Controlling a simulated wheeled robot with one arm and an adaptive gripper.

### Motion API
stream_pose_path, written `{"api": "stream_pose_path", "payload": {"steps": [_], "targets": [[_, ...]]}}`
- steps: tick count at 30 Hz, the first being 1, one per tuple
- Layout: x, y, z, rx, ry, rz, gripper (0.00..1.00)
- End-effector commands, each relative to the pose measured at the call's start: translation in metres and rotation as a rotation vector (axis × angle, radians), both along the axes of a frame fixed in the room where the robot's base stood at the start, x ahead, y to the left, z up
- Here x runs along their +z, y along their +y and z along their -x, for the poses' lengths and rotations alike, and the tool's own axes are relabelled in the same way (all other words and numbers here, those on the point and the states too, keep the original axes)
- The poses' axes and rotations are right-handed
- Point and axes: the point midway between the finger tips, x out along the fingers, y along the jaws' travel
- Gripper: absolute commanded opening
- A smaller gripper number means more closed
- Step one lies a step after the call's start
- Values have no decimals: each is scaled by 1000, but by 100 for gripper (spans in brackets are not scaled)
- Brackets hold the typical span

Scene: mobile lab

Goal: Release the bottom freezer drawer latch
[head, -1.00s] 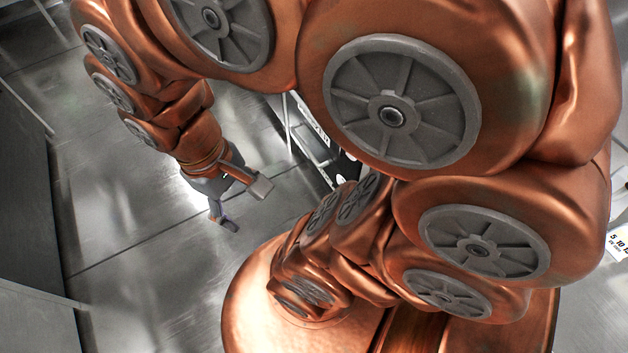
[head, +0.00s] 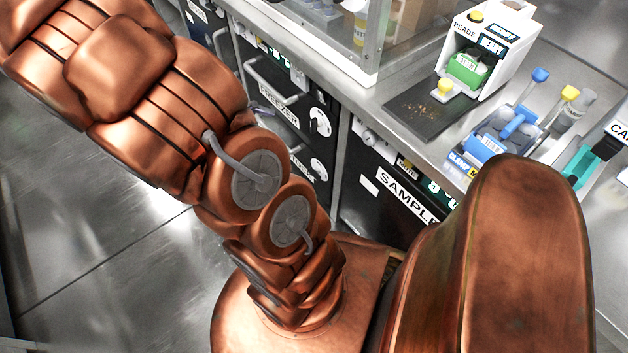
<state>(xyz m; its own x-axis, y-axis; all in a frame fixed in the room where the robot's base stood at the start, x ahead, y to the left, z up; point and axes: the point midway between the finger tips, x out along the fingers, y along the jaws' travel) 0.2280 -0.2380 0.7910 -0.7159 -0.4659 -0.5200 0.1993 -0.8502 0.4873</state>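The dark freezer front (head: 297,84) shows at upper middle in the head view, with a FREEZER label (head: 279,107) and a bar handle (head: 272,84). A round white latch or dial (head: 320,121) sits at its right side. A lower drawer front (head: 301,150) has a similar round white piece (head: 318,169) and a partly covered label. My arm covers the left and lower part of this front. A small grey piece beside my arm, over the freezer front, may be a finger of my gripper (head: 262,108); the rest is hidden, and its opening and any contact cannot be seen.
A SAMPLE cabinet (head: 370,193) stands right of the freezer. The steel counter (head: 395,88) above holds a white BEADS dispenser (head: 492,50), a dark mat (head: 425,112) and a blue clamp device (head: 500,135). Open metal floor (head: 85,215) lies at left.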

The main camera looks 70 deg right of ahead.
Motion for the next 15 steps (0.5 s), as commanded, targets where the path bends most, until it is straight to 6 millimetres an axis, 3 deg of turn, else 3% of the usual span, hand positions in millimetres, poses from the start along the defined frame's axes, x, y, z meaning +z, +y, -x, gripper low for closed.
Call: {"api": "stream_pose_path", "payload": {"steps": [1,15], "targets": [[-23,-10,-1,6,41,13,90],[-146,-100,-15,147,372,98,90]]}}
